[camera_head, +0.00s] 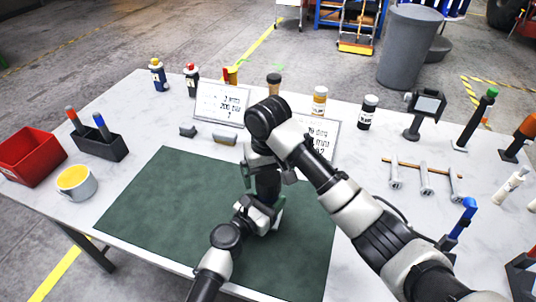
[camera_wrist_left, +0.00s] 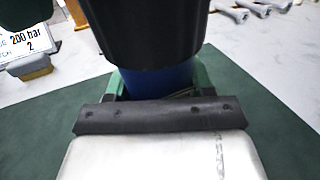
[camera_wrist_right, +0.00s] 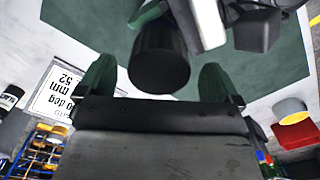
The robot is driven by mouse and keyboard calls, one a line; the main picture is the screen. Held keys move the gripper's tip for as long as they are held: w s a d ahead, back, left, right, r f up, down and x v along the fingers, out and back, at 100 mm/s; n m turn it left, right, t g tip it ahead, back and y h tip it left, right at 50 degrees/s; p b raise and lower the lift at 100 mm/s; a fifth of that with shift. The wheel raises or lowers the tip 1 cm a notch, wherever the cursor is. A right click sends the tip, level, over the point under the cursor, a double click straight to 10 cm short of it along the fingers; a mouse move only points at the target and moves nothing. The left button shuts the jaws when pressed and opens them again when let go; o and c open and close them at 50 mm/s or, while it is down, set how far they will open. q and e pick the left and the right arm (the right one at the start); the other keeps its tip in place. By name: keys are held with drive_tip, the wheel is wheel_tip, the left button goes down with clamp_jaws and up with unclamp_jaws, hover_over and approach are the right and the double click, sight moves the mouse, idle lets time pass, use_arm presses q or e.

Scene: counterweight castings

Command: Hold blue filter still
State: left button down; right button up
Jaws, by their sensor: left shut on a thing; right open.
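The blue filter (camera_wrist_left: 158,80) shows as a strip of blue body under a wide black cylindrical part, in the left wrist view. My left gripper (camera_wrist_left: 159,88) is shut on the blue body, with a green finger on each side. In the head view the dark cylinder (camera_head: 266,184) stands over the green mat, and my left gripper (camera_head: 266,212) is low on it. My right gripper (camera_head: 262,164) is above it. In the right wrist view the dark round end (camera_wrist_right: 160,72) lies between the open green fingers of my right gripper (camera_wrist_right: 157,80), with gaps visible on both sides.
The green mat (camera_head: 150,215) covers the front middle of the white table (camera_head: 120,110). Two sign plates (camera_head: 220,103) and several bottles stand behind. A red bin (camera_head: 30,155), a dark holder (camera_head: 100,143) and a mug (camera_head: 76,183) stand left. Tools (camera_head: 426,180) lie right. The mat's left part is clear.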

wheel_tip(320, 180, up, 9)
drive_tip(key=shift+r, duration=0.1)
idle(0.3)
use_arm(q)
drive_tip(key=shift+c, duration=1.6)
unclamp_jaws()
drive_tip(key=v, duration=1.1)
drive_tip(key=shift+b, duration=0.4)
use_arm(e)
drive_tip(key=shift+f, duration=0.45)
